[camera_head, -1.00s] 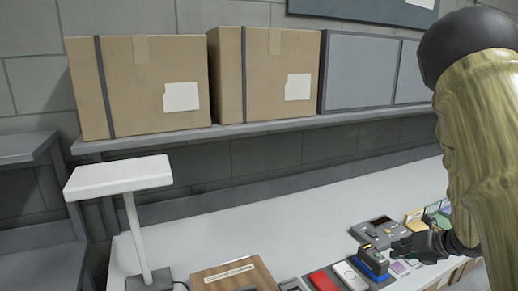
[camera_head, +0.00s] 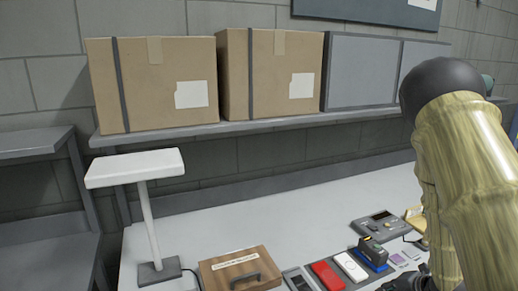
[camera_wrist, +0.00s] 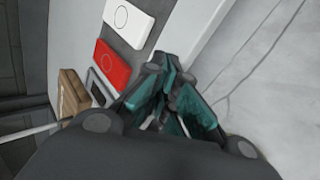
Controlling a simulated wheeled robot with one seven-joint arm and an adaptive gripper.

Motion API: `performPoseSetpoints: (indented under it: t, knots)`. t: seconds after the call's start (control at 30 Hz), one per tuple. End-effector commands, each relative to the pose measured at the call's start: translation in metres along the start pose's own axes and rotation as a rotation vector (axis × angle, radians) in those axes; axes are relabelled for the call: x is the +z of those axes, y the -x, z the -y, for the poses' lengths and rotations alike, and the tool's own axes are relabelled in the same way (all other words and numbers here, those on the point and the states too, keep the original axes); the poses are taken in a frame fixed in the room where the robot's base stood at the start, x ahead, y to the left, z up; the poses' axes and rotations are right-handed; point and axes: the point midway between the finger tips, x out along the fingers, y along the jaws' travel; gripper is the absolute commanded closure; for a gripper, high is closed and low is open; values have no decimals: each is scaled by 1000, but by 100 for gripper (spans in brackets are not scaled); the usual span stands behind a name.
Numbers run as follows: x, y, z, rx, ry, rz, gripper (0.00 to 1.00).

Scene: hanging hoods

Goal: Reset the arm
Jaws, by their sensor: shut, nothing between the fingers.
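My arm (camera_head: 455,150), with a wood-grain surface and a dark joint, fills the right side of the head view. My gripper (camera_head: 405,285) shows only in part at the bottom edge there, low at the front of the table. In the wrist view my gripper (camera_wrist: 165,100) has its teal-padded fingers drawn together, with nothing held between them. A red box (camera_wrist: 112,65) and a white box (camera_wrist: 128,22) lie beside the fingers in that view, apart from them.
The white table (camera_head: 240,220) holds a wooden box with a handle (camera_head: 240,272), a white lamp (camera_head: 135,168), a blue-based device (camera_head: 372,252) and a grey panel (camera_head: 378,226). Cardboard boxes (camera_head: 150,95) stand on the shelf (camera_head: 250,125) above. The table's back middle is clear.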

Motion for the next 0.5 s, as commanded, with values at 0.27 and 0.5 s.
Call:
performPoseSetpoints:
  t: [0.27, 0.5]
  knots:
    - [-93, -47, 89, -140, -639, 58, 100]
    - [-194, -54, 181, -312, -1260, 215, 100]
